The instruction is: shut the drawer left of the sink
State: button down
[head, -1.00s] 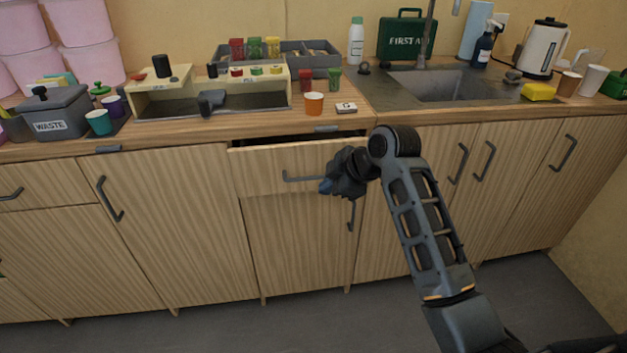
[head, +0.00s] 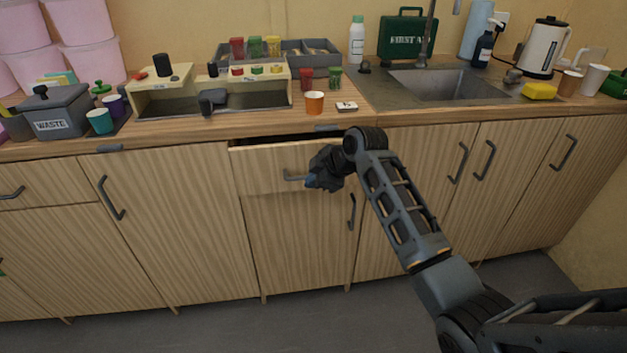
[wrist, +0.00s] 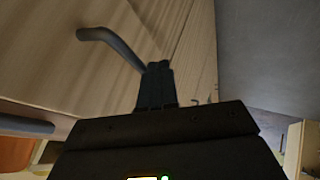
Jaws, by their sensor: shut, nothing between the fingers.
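The drawer (head: 262,170) left of the sink (head: 440,85) stands slightly open, with a dark gap along its top edge in the head view. Its dark bar handle (head: 293,178) is partly hidden by my gripper (head: 312,184). My gripper is at the right part of the drawer front, close to the handle. In the wrist view, the closed fingers (wrist: 157,85) are together and empty, and a dark bar handle (wrist: 108,42) runs behind their tips. I cannot tell whether the fingers touch the drawer front.
An orange cup (head: 314,102) and a small label card (head: 347,106) stand on the worktop above the drawer. A cupboard door handle (head: 351,212) sticks out below right. The grey floor (head: 210,330) in front is clear.

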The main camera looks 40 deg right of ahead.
aim_at(304, 172)
jog(key=shift+d, duration=0.1)
jog(key=w+d, duration=0.1)
jog(key=w+d+b, duration=0.1)
jog(key=w+b, duration=0.1)
jog(key=w, duration=0.1)
jog(key=shift+w+d+r, duration=0.1)
jog(key=shift+d, duration=0.3)
